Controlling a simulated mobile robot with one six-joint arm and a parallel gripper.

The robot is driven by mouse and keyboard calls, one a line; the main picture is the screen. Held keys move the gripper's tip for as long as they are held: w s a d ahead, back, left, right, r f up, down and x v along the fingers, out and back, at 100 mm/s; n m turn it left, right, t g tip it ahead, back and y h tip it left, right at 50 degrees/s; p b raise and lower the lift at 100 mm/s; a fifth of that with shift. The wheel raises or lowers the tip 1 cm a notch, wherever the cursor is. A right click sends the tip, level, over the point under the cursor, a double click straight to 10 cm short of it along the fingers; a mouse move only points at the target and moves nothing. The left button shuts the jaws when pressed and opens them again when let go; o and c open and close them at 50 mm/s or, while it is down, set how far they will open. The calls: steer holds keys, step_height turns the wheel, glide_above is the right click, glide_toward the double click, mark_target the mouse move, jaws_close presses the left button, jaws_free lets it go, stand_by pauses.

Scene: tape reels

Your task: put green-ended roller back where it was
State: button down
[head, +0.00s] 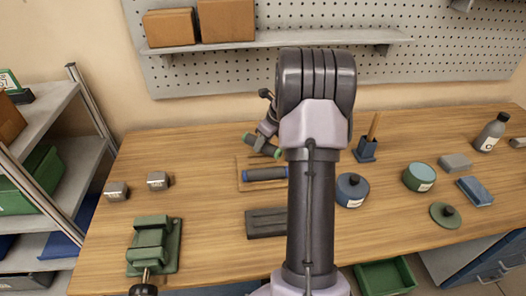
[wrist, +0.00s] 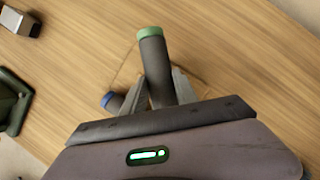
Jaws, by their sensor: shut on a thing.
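My gripper (wrist: 161,82) is shut on the green-ended roller (wrist: 154,62), a dark grey cylinder with a green end, which stands out between the two fingers in the wrist view. In the head view the green-ended roller (head: 261,144) shows tilted above the bench, just behind the blue-ended roller (head: 266,174). The blue-ended roller lies on a light wooden board (head: 243,183); in the wrist view it (wrist: 112,101) is left of the fingers, partly hidden. My arm hides the board's right side in the head view.
A dark grooved block (head: 266,223) lies in front of the board. A blue round container (head: 352,190) and a blue holder (head: 366,150) stand right of my arm. Bare bench lies left of the board.

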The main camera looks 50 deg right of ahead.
mark_target(263, 151)
step_height(263, 151, down, 4)
steer(key=shift+r+b, duration=0.25)
steer(key=shift+b, duration=0.65)
steer(key=shift+f, duration=0.2)
steer(key=c, duration=1)
jaws_free()
steer(key=shift+o, duration=0.2)
